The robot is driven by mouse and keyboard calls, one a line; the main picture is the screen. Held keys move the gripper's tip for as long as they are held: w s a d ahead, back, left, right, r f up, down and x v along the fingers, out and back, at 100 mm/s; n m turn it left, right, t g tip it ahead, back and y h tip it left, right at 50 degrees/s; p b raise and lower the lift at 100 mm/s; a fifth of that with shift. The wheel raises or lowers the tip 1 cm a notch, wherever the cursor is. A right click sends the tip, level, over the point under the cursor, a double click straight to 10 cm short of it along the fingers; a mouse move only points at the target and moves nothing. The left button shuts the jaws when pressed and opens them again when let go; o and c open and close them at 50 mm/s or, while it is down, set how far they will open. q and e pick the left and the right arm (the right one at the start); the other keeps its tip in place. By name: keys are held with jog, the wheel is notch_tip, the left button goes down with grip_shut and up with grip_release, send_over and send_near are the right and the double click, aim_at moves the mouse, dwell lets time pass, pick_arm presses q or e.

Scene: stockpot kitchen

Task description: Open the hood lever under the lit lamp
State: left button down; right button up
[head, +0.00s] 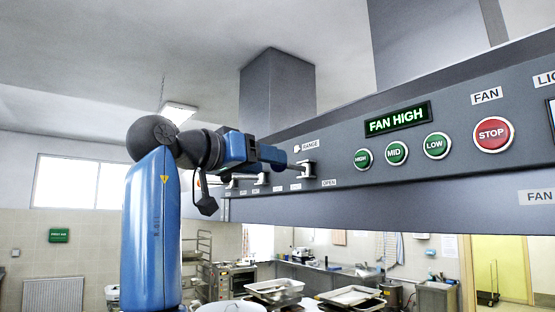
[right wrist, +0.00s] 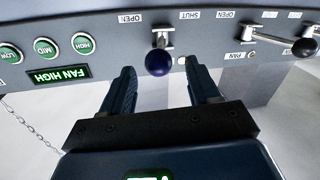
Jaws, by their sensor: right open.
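My right gripper (head: 292,166) is open and empty at the hood panel (head: 349,146), just left of a metal lever mount (head: 308,169). In the right wrist view the open fingers (right wrist: 161,80) point at a lever with a dark blue ball knob (right wrist: 158,62). The knob lies level with the gap between the fingertips; contact cannot be told. This lever stands between an OPEN label (right wrist: 131,18) and a SHUT label (right wrist: 190,15). My left gripper is out of view.
Another dark-knobbed lever (right wrist: 305,47) is at the right of the wrist view. The green FAN HIGH display (head: 397,119) and the red STOP button (head: 493,134) are on the panel to the right. Trays (head: 274,287) stand below on the counter.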

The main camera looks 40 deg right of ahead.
aim_at(291, 167)
jog(key=shift+w+d+p, duration=0.2)
jog(key=shift+d+p, duration=0.35)
jog(key=shift+d, duration=1.65)
jog(key=shift+c, duration=0.4)
grip_shut()
jog(key=shift+s, duration=0.1)
